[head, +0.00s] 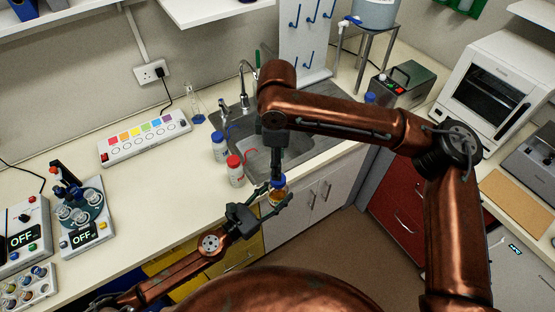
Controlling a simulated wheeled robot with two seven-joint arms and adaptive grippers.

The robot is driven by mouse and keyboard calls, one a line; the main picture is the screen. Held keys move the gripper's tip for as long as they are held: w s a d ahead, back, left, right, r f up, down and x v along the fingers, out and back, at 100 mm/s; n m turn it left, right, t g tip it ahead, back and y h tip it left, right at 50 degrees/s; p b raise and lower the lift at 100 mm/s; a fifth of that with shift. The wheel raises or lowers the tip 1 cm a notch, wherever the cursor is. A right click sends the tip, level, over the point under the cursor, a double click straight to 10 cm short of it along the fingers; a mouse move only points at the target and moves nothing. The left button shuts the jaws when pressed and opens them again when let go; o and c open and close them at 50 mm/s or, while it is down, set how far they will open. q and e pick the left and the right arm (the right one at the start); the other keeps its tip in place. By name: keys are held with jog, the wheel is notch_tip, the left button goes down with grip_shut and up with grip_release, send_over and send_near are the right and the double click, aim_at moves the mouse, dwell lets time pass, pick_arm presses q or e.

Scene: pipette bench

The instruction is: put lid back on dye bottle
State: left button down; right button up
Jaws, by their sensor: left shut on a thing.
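A small bottle with amber contents (275,197) is held upright in my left gripper (275,199), just past the bench's front edge. My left gripper is shut around its body. A blue lid (278,181) shows at the top of this bottle, directly under my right gripper (277,170). My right gripper points straight down from above, with its fingertips at or near the lid. Whether the lid is seated on the neck, and whether the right fingers grip it, I cannot tell at this size.
A red-capped white bottle (236,175) and a blue-capped bottle (219,148) stand on the bench close to the left of the sink (300,146).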

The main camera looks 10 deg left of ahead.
jog(key=n, duration=0.3)
jog(key=shift+r, duration=0.25)
jog(key=shift+f, duration=4)
jog(key=shift+c, duration=0.4)
jog(key=c, duration=1.1)
jog(key=o, duration=1.3)
jog(key=shift+o, duration=0.2)
notch_tip(320, 180, up, 12)
